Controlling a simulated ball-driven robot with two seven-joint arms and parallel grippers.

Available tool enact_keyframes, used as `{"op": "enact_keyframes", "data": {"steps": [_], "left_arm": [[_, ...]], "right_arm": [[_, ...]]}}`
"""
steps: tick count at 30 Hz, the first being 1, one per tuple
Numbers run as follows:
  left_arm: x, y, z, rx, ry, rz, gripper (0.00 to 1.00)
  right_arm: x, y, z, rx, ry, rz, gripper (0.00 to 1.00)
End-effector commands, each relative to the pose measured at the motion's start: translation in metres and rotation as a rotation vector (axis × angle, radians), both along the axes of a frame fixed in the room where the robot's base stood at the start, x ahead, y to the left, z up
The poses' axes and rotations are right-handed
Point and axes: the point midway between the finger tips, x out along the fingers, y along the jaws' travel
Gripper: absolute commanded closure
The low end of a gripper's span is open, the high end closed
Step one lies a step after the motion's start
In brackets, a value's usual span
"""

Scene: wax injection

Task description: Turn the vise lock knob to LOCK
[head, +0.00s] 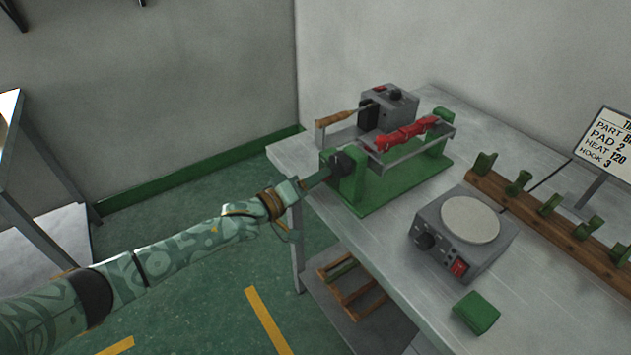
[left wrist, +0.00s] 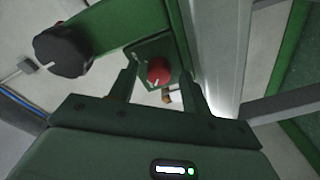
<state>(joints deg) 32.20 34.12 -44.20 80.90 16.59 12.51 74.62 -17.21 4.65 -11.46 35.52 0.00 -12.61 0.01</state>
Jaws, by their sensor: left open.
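The vise (head: 405,185) is a green frame on a green base at the far left part of the grey table. In the left wrist view a round red knob (left wrist: 158,72) with a white mark sits on a green plate of the vise; lettering is too small to read. A larger black knob (left wrist: 63,50) is left of it, and also shows in the head view (head: 343,161). My left gripper (head: 318,178) is open at the vise's near left end. In the wrist view its fingers (left wrist: 158,90) stand either side of the red knob, with visible gaps. In the head view the red knob is hidden.
A red piece (head: 405,133) lies in the vise's tray. A grey box with a wood-handled tool (head: 345,117) stands behind. A hot plate (head: 470,218), green pad (head: 477,312), wooden hook rack (head: 555,222) and sign (head: 607,143) are to the right. Free floor lies left of the table.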

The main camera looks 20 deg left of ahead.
Motion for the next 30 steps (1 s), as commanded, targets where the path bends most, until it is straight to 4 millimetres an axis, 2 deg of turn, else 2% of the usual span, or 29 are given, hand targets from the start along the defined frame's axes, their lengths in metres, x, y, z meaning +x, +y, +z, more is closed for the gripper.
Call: {"op": "enact_keyframes", "data": {"steps": [7,8,12,23,30], "left_arm": [[0.001,-0.0006,0.0009,-0.001,-0.001,0.0,0.52],[0.001,-0.0006,0.0009,-0.001,-0.001,0.0,0.58],[0.0009,-0.0004,0.0007,-0.001,-0.001,0.0,0.97],[0.0008,-0.0003,0.0006,0.027,-0.022,0.001,0.97],[0.0008,0.0001,0.0007,0.131,-0.102,0.002,0.97]], "right_arm": [[0.0003,-0.0004,0.0,-0.001,0.0,0.0,0.64],[0.0003,-0.0004,0.0,-0.001,0.0,0.0,0.64],[0.0003,-0.0004,0.0,-0.001,0.0,0.0,0.64],[0.0009,-0.0002,0.0011,0.0,-0.002,0.0,0.64],[0.0022,0.0001,0.0047,0.001,-0.005,0.0,0.64]]}}
